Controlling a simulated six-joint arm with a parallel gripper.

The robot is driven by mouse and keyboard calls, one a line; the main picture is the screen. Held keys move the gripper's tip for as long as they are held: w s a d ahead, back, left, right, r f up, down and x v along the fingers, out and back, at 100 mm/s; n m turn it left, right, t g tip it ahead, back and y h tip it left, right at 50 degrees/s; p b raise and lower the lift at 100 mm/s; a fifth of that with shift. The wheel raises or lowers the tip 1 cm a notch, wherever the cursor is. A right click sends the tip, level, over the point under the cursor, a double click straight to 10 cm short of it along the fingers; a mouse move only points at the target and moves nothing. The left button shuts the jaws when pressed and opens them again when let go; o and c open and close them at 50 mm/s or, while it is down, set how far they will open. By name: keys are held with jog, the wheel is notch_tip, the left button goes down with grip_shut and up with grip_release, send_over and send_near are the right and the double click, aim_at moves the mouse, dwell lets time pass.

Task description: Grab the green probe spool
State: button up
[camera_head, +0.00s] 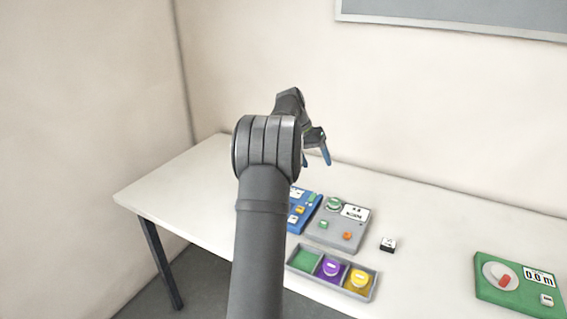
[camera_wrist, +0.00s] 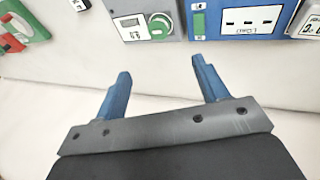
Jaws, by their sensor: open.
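A round green piece with a pale label, which looks like the green probe spool (camera_head: 334,203), sits on the grey device (camera_head: 325,232) at the middle of the table. It also shows on that device at the top of the wrist view (camera_wrist: 160,24). My gripper (camera_head: 316,163) is above the table, behind and above the grey device in the head view. In the wrist view its two blue fingers (camera_wrist: 162,68) are wide apart with nothing between them. The tray (camera_head: 345,293) holds a purple spool (camera_head: 330,268) and a yellow spool (camera_head: 358,279); its green compartment (camera_head: 305,260) looks empty.
A blue device (camera_head: 301,213) stands left of the grey one, partly hidden by my arm. A small black-and-white block (camera_head: 388,244) lies to the right. A green device (camera_head: 512,287) with a red switch is at the far right. The table between is clear.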

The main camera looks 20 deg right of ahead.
jog(key=s+d+r+m+t+y, duration=0.1)
jog(key=s+d+m+t+y, duration=0.1)
jog(key=s+d+t, duration=0.15)
send_over(334, 201)
jog(key=a, duration=0.1)
jog(key=shift+m+g, duration=0.3)
jog(key=shift+g, duration=0.05)
jog(key=f, duration=1.1)
jog(key=shift+s+f, duration=0.2)
jog(key=shift+s, duration=0.1)
jog(key=shift+x, duration=2.7)
jog(key=shift+s+a, duration=0.1)
jog(key=shift+c, duration=0.5)
jog(key=c, duration=1.1)
